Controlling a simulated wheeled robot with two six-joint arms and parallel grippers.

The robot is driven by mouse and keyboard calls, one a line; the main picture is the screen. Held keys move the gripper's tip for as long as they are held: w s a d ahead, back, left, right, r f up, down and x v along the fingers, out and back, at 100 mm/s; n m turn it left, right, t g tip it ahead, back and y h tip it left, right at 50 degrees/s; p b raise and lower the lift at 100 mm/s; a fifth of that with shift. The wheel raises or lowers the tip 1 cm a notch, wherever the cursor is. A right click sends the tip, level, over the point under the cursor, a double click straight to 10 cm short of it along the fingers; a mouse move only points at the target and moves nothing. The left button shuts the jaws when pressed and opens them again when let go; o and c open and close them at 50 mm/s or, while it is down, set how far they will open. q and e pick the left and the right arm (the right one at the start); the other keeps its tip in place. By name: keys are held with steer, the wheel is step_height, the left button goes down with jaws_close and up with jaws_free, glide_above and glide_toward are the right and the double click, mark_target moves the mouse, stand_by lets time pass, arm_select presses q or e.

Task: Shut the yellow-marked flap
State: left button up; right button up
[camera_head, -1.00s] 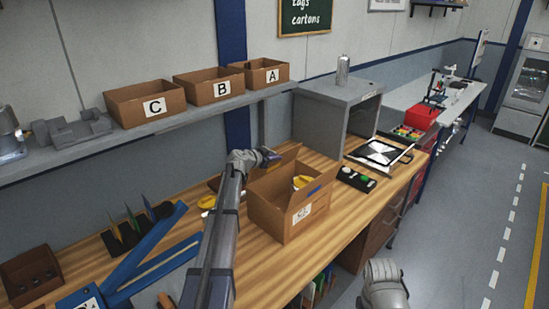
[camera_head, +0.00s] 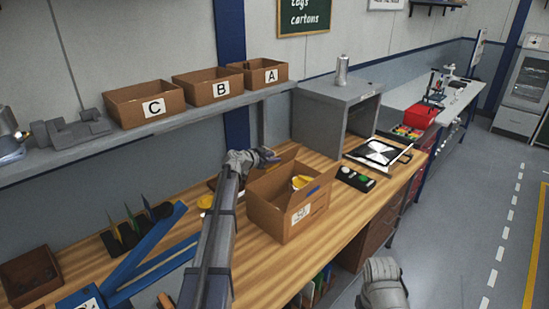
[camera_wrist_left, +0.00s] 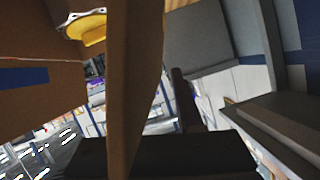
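An open cardboard carton (camera_head: 275,215) stands on the wooden bench in the head view. Its flap on the right (camera_head: 318,184) is raised and has a blue mark, which also shows in the left wrist view (camera_wrist_left: 24,77). Another flap stands up at the back left; seen nearly edge-on, this brown flap (camera_wrist_left: 135,70) crosses the left wrist view. I cannot make out a yellow mark on any flap. A yellow item (camera_head: 301,182) lies inside the carton. My left gripper (camera_head: 266,156) is at the carton's back-left side, close to that flap; its finger opening is hidden. My right gripper is out of view.
A grey open cabinet (camera_head: 334,118) stands behind the carton. A black button box (camera_head: 356,179) sits to the carton's right. A blue frame (camera_head: 146,254) and a yellow item (camera_head: 205,202) lie to the left. Bins A, B and C are on the shelf (camera_head: 70,160) above.

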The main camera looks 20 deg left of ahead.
arm_select(q)
steer(key=p+v, duration=0.2)
steer(key=v, duration=0.4)
steer(key=shift+s, duration=0.25)
steer(key=shift+r, duration=0.1)
steer(key=shift+a, duration=0.1)
steer(key=shift+c, duration=0.6)
steer(key=shift+w+a+n, duration=0.1)
steer(key=shift+a+n, duration=0.1)
steer(key=shift+n, duration=0.1)
steer(key=shift+c, duration=0.8)
steer(key=a+n+h+b, duration=0.1)
steer(key=n, duration=0.1)
steer(key=a+n+h+b, duration=0.1)
steer(key=a+n, duration=0.1)
steer(key=a+f+n+h+b, duration=0.1)
steer(key=n, duration=0.1)
steer(key=shift+w+a+n, duration=0.3)
steer(key=shift+a+n, duration=0.1)
jaws_close()
steer(key=shift+s+a+r+n+t+h+b, duration=0.2)
steer(key=shift+a+n+h+b, duration=0.4)
steer(key=shift+n, duration=0.3)
steer(key=shift+s+a+r+n+t+h+b, duration=0.15)
steer(key=shift+a+n+h+b, duration=0.25)
steer(key=shift+a+n, duration=0.4)
steer(key=shift+s+a+r+n+t+h+b, duration=0.1)
steer(key=shift+a+r+n+h+b, duration=0.3)
steer(key=shift+n, duration=0.6)
